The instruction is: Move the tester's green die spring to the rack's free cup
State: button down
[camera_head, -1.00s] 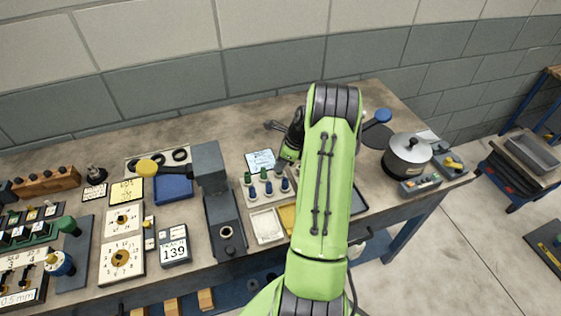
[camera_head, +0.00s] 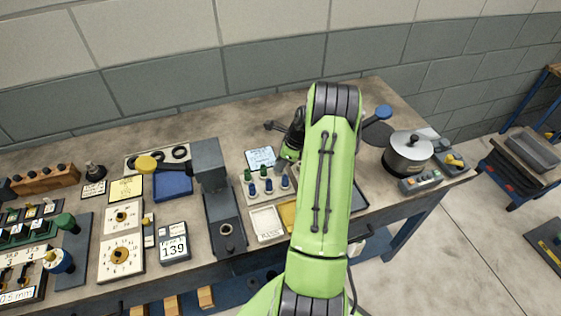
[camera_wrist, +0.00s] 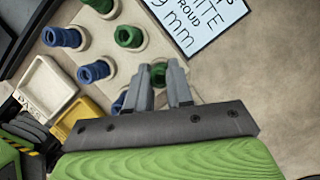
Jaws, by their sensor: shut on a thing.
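The white rack (camera_head: 262,199) holds green springs (camera_head: 263,172) in its back row and blue springs (camera_head: 268,186) in its front row. In the wrist view, my gripper (camera_wrist: 160,76) is shut on a green die spring (camera_wrist: 158,71). This spring is in line with the rack's green row, at or just above the end cup; the fingers hide its base, so I cannot tell whether it is seated.
A label card (camera_head: 260,157) lies behind the rack. A white tray (camera_head: 267,222) and a yellow tray (camera_head: 287,214) sit in front. A silver pot (camera_head: 408,155) and a control box (camera_head: 420,182) stand to the right. Gauges and a 139 display (camera_head: 173,247) are left.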

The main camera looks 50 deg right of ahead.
jog(key=shift+f, duration=0.1)
jog(key=c, duration=0.5)
grip_release()
notch_tip(320, 180, up, 8)
jog(key=p, duration=0.6)
jog(key=shift+f, duration=0.2)
dwell(0.5)
dwell(0.4)
